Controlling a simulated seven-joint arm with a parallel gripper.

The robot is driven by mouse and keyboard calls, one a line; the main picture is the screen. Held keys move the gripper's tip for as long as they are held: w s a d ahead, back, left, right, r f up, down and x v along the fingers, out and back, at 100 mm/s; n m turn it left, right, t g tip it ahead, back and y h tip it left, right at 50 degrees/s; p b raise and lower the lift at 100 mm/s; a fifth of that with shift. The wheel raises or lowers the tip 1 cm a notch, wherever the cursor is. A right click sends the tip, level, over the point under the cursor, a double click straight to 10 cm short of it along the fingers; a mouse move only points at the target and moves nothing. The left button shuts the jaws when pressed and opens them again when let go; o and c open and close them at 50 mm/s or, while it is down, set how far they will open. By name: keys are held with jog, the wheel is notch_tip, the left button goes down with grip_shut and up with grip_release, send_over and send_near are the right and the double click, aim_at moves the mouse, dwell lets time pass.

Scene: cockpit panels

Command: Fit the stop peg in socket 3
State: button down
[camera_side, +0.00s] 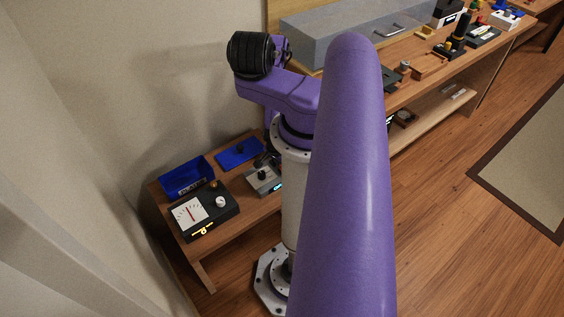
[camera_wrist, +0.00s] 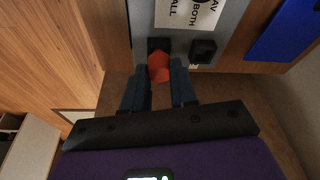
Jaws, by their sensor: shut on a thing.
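In the wrist view an orange-red piece (camera_wrist: 158,68), which I take to be the stop peg, sits between the fingertips of my gripper (camera_wrist: 161,73). The gripper is shut on it. Its far end overlaps a dark square (camera_wrist: 158,43) at the edge of a grey panel (camera_wrist: 181,42). I cannot tell whether the piece is in that square or above it. A second dark square fitting (camera_wrist: 203,50) is just to its right. No socket number is readable, so I cannot tell which is socket 3. In the side view my arm hides the gripper and peg.
In the side view, a grey knob box (camera_side: 263,180), a dial meter (camera_side: 204,211) and a blue bin (camera_side: 187,178) crowd the low bench.

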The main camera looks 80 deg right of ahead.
jog(key=shift+f, duration=0.2)
jog(key=c, duration=0.8)
grip_release()
jog(key=v, duration=1.7)
jog(key=shift+r, duration=0.25)
